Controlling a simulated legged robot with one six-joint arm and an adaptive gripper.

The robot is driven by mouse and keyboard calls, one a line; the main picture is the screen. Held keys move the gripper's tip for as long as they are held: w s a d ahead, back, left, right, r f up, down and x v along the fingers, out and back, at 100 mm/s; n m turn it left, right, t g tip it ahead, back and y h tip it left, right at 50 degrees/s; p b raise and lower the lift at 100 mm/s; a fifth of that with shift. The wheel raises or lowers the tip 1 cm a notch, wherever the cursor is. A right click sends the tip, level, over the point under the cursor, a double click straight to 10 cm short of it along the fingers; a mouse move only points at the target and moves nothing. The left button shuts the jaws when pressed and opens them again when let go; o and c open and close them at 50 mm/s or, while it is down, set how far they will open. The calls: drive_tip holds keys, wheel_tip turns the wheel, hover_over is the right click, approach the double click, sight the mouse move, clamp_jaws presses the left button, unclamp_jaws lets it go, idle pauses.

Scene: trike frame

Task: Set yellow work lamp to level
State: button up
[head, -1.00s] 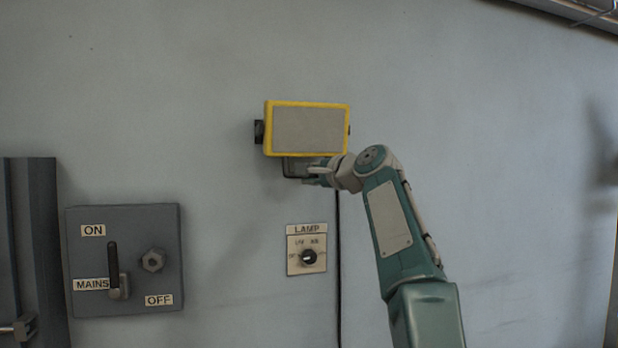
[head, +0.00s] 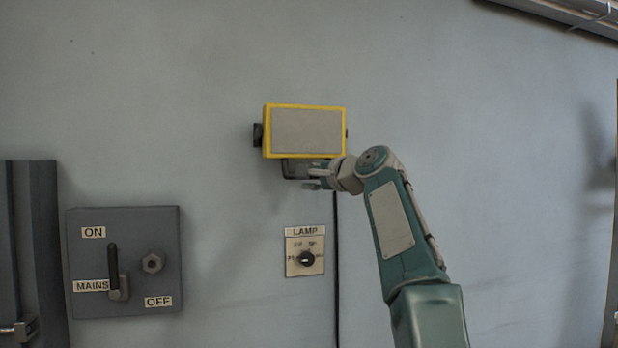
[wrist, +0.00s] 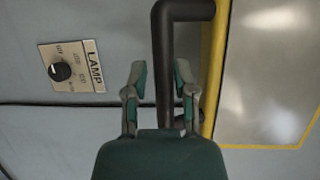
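The yellow work lamp (head: 306,131) is mounted on the wall, its yellow-framed grey panel facing out. Its top edge looks nearly level in the head view. In the wrist view the lamp's panel (wrist: 270,70) fills the right side. A black bent handle (wrist: 165,60) runs beside its yellow edge. My gripper (head: 317,178) is just below the lamp at its lower right. In the wrist view my gripper (wrist: 158,80) has its fingers apart, with the handle between them in the picture, nearer the right finger. I cannot tell whether they touch it.
A LAMP switch plate (head: 305,258) with a black knob is below the lamp. A black cable (head: 335,260) hangs beside it. A grey MAINS box (head: 124,262) with a lever is at the lower left. The wall to the right of my arm is clear.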

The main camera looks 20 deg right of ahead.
drive_tip(key=shift+s+r, duration=0.1)
drive_tip(key=shift+s, duration=0.1)
drive_tip(key=f+v, duration=0.1)
drive_tip(key=v, duration=1)
drive_tip(key=shift+s+r, duration=0.3)
drive_tip(key=shift+s, duration=0.05)
drive_tip(key=shift+d, duration=0.15)
